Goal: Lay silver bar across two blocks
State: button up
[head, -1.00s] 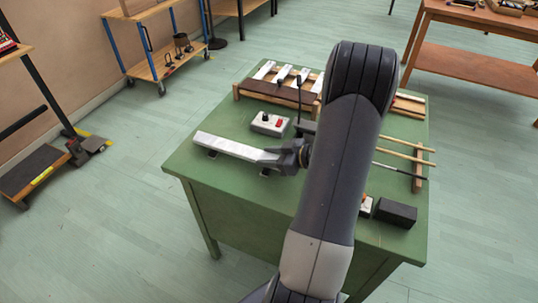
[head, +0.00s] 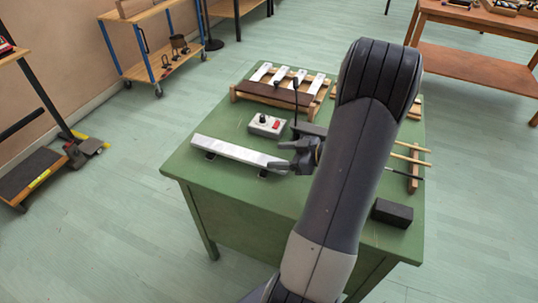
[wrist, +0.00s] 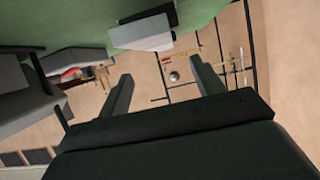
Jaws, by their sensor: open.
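The silver bar (head: 235,152) lies level on the green table in the head view. Small dark blocks show under its front edge, one near the left end (head: 210,156) and one near the right end (head: 263,173). The bar looks raised on both. My gripper (head: 275,155) is open and empty at the bar's right end. In the wrist view its two fingers (wrist: 160,82) stand wide apart, with a pale bar end (wrist: 142,32) beyond them. Whether a finger still touches the bar cannot be told.
A wooden frame with several silver bars (head: 275,95) is at the back. A black block (head: 392,213) and sticks (head: 410,153) lie at right, partly behind my arm. The table's front left is clear.

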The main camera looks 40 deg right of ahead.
jog(key=v, duration=0.6)
jog(key=shift+s+r, duration=0.15)
jog(key=shift+s, duration=0.15)
jog(key=shift+d, duration=0.1)
jog(key=shift+c, duration=0.3)
